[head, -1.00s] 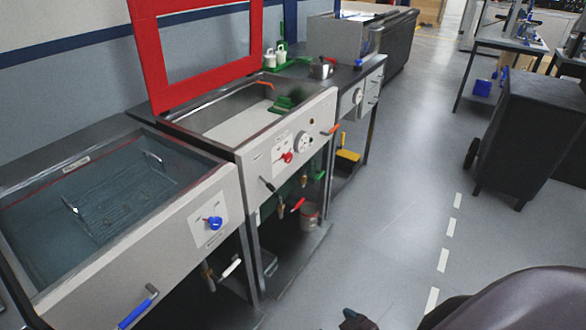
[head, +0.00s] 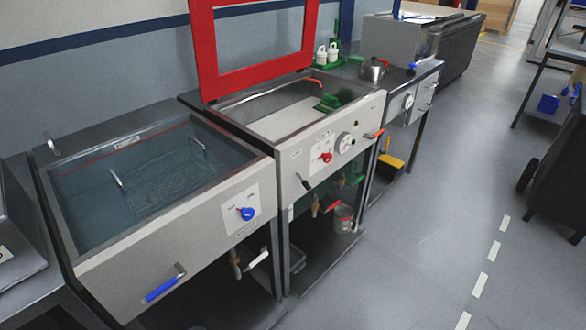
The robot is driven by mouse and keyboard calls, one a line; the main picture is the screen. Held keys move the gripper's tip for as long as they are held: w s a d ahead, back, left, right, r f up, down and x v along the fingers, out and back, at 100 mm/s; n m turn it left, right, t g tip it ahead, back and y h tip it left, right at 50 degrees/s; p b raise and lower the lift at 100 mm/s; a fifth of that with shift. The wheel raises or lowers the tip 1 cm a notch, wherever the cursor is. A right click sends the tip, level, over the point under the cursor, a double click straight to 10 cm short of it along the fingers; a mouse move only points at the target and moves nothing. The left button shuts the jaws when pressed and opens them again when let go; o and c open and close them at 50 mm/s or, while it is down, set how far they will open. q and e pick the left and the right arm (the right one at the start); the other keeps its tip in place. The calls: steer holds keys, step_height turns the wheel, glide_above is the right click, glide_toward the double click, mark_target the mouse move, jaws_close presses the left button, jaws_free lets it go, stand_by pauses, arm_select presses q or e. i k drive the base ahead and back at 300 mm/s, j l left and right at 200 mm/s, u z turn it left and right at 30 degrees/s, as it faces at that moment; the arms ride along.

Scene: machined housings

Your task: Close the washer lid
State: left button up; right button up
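The washer with the red-framed lid (head: 255,80) stands in the middle of the head view. Its lid is raised upright at the back, against the wall side, and the basin (head: 295,118) below is open. Green items (head: 328,103) lie in the basin. The washer's front panel (head: 320,150) carries a red knob, a dial and an orange handle (head: 374,134) at its right end. Neither of my grippers shows in the head view.
A water-filled tank (head: 165,255) with a blue handle stands left of the washer. A bench (head: 385,85) with a kettle (head: 373,69) stands to its right. A dark cart (head: 560,175) is at the far right. The floor (head: 430,190) between is clear.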

mark_target(212, 86)
steer(key=i+l, duration=0.85)
steer(key=l, duration=0.25)
steer(key=i+l+u, duration=0.1)
steer(key=i+l, duration=0.75)
steer(key=l, duration=0.25)
